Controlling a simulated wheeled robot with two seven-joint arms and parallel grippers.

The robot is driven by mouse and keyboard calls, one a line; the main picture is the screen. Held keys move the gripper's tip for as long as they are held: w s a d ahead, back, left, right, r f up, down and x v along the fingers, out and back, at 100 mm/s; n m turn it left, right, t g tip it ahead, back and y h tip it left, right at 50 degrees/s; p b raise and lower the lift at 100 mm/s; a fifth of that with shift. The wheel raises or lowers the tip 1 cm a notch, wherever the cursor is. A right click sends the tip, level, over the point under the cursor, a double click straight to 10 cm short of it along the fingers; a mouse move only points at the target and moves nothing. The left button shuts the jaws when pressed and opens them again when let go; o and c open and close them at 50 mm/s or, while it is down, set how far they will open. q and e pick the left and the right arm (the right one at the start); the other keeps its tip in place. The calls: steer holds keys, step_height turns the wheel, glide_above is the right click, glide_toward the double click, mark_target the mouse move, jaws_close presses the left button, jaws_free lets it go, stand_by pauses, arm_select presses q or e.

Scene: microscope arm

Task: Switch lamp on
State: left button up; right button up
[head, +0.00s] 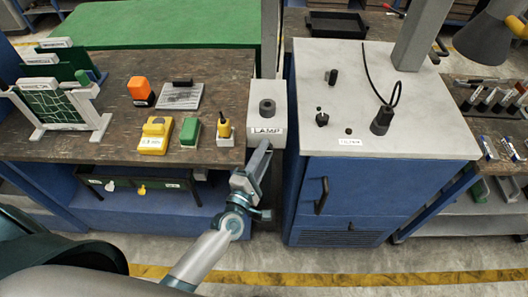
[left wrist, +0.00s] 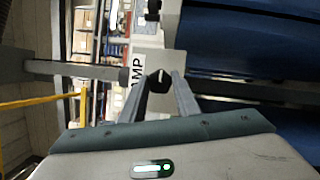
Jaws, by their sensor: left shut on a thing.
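The light grey lamp box (head: 257,94) stands between the wooden bench and the blue cabinet, with a LAMP label (head: 267,131) and a dark round fitting (head: 267,107) on top. My left gripper (head: 263,148) is at the near face of this box. In the left wrist view the LAMP label (left wrist: 137,68) reads sideways. There, a black knob (left wrist: 160,80) with a white mark sits between the fingertips of my left gripper (left wrist: 160,87), which is shut on it. In the head view the gripper hides the knob. My right gripper is not in view.
The wooden bench (head: 110,75) at left holds a yellow block (head: 155,135), a green block (head: 190,131) and an orange piece (head: 140,90). The blue cabinet (head: 360,195) stands close at right, with a dark handle (head: 321,195). Open floor lies in front.

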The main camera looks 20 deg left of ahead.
arm_select(q)
steer(key=o, duration=1.1)
steer(key=shift+c, duration=0.2)
steer(key=s+a+f+b, duration=0.1)
steer(key=s+b, duration=0.5)
steer(key=s, duration=1.1)
steer(key=shift+s+a+f, duration=0.15)
steer(key=shift+a+f, duration=0.15)
steer(key=shift+a, duration=0.05)
